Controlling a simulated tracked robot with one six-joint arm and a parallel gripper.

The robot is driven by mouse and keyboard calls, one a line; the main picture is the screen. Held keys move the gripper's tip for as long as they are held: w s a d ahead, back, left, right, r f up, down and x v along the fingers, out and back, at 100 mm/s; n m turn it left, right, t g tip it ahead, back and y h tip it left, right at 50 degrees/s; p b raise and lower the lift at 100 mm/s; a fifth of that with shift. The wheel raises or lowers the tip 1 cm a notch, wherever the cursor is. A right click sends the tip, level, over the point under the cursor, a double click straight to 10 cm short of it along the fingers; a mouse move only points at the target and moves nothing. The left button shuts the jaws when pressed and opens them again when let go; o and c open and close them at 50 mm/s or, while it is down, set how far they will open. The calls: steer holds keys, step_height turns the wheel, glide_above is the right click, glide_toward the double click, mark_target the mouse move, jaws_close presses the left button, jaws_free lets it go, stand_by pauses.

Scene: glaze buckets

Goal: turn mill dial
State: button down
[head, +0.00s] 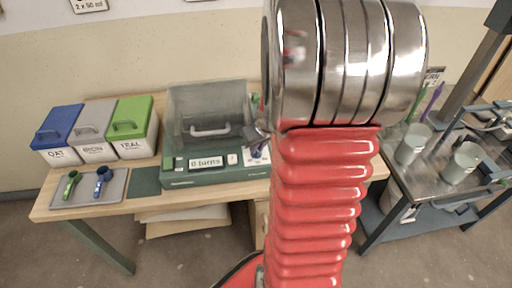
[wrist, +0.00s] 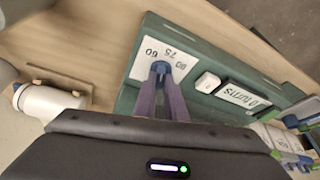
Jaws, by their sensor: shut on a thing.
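The mill (head: 215,177) is a green box with a clear lid on the wooden table in the head view. Its display (head: 206,162) reads "0 turns" and also shows, turned over, in the wrist view (wrist: 245,97). The blue dial (wrist: 161,67) sits on a white scale plate (wrist: 175,50) with the numbers 60, 75 and one that looks like 80. My gripper (wrist: 161,77) is shut on the dial, one finger on each side. The fingers partly cover the dial, so where it points is hard to tell. In the head view my arm hides most of the gripper.
Blue, grey and green lidded bins (head: 127,126) stand left on the table. A tray (head: 115,190) with a green and a blue scoop lies before them. A white bottle (wrist: 50,103) is near the gripper in the wrist view. A metal bench with buckets (head: 412,143) stands right.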

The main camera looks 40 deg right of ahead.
steer(key=shift+d+n+y, duration=0.1)
steer(key=shift+n+y, duration=0.55)
steer(key=shift+n, duration=1)
steer(key=shift+d+n+y, duration=0.1)
steer(key=shift+n+y, duration=0.55)
steer(key=shift+n, duration=1)
steer(key=c, duration=1.8)
jaws_free()
steer(key=v, duration=1.3)
steer(key=shift+r, duration=0.3)
steer(key=shift+d, duration=0.1)
